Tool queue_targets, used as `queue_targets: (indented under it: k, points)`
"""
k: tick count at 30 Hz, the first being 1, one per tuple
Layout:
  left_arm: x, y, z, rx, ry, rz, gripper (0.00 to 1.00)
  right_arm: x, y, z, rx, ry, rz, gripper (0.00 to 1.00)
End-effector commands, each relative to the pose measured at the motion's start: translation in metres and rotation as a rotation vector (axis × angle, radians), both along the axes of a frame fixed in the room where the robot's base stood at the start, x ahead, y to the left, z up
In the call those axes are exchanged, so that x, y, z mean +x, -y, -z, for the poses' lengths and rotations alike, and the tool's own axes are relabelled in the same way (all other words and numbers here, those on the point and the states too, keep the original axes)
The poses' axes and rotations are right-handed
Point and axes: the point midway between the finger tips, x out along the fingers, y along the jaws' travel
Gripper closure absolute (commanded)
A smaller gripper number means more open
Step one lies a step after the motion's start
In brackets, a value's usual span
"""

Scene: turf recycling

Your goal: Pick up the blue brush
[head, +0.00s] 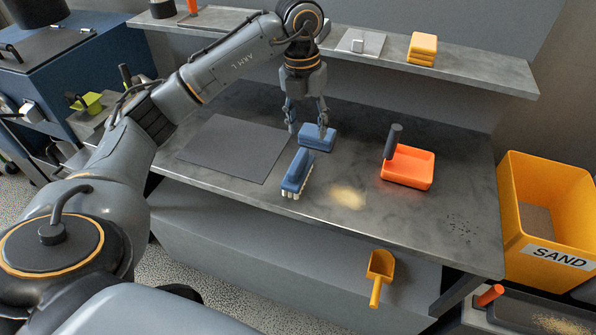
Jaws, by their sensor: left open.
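The blue brush (297,172) lies on the grey worktop, with pale bristles showing along its lower edge. A plain blue block (317,139) lies just behind it, close to its far end. My left gripper (307,128) points down with its fingers spread and nothing held between them. It is at the blue block, behind the brush; the right finger overlaps the block in the picture, and I cannot tell whether they touch. My right gripper is not in view.
A dark mat (235,147) lies left of the brush. A pile of sand (347,197) and an orange dustpan (408,168) are to the right. An upper shelf (480,70) holds yellow sponges (423,48). A yellow sand bin (540,190) stands beyond the right edge.

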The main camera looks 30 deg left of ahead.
Motion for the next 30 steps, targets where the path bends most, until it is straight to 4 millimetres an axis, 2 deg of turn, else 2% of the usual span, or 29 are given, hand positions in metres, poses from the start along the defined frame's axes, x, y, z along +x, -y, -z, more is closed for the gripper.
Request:
queue_targets:
  k: [2,5,15,25,30]
  points:
    - [-0.002,-0.017,-0.007,0.056,-0.015,-0.035,0.49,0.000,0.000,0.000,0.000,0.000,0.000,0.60]
    - [-0.004,-0.025,-0.003,0.083,-0.027,-0.053,0.49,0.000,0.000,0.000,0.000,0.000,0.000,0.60]
    - [-0.005,-0.025,0.058,0.082,-0.031,-0.052,0.49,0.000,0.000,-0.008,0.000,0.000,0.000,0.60]
    - [-0.002,-0.024,0.086,0.080,-0.030,-0.051,0.49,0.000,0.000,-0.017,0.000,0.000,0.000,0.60]
    - [0.002,-0.025,0.113,0.081,-0.032,-0.051,0.49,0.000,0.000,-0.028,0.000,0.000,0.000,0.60]
